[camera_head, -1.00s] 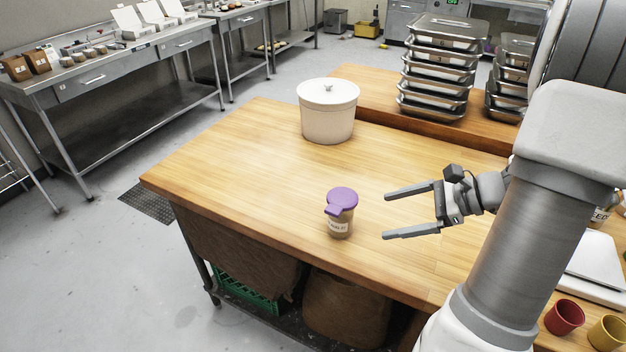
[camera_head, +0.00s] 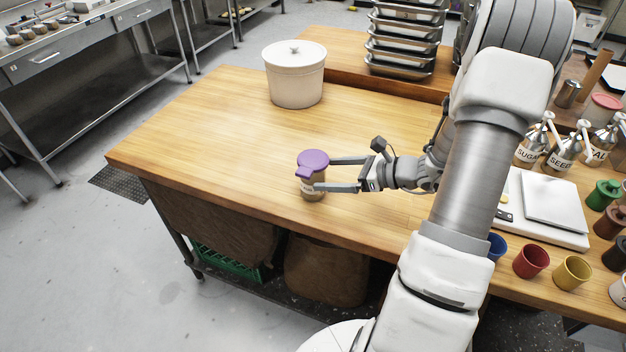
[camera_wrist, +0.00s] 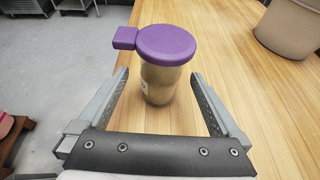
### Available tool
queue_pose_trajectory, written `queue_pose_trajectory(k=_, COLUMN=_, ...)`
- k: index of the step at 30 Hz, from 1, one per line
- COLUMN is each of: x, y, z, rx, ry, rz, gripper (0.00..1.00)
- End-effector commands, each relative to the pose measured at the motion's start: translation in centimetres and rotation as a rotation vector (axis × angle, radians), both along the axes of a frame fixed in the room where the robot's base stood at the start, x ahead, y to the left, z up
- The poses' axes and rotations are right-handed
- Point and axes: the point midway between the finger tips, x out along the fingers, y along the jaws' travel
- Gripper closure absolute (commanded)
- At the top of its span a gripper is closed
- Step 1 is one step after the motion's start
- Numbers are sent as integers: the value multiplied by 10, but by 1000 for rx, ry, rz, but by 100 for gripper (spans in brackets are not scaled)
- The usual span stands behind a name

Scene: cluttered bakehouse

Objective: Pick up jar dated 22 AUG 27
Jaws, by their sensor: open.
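A jar (camera_head: 312,186) with a purple lid stands upright on the wooden table, near its front edge. Its pale label is partly covered by a finger in the head view, and I cannot read the date. My gripper (camera_head: 336,174) is open, with its two fingers reaching to either side of the jar. In the wrist view the jar (camera_wrist: 158,84) stands between and just ahead of the open fingertips (camera_wrist: 160,82). The lid's tab points left there.
The wooden table (camera_head: 215,120) is clear left of the jar. A white lidded tub (camera_head: 296,80) stands behind it. Steel trays (camera_head: 402,45) are stacked at the back. A scale (camera_head: 545,205), colored cups (camera_head: 531,260) and labelled dispensers (camera_head: 562,153) stand to the right.

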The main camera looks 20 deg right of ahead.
Motion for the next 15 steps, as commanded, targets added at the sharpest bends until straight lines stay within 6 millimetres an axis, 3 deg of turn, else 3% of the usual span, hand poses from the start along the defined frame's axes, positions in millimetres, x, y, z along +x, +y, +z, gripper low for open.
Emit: queue_pose_trajectory(k=15, x=38, y=30, z=-27, rx=0, ry=0, rz=1, gripper=0)
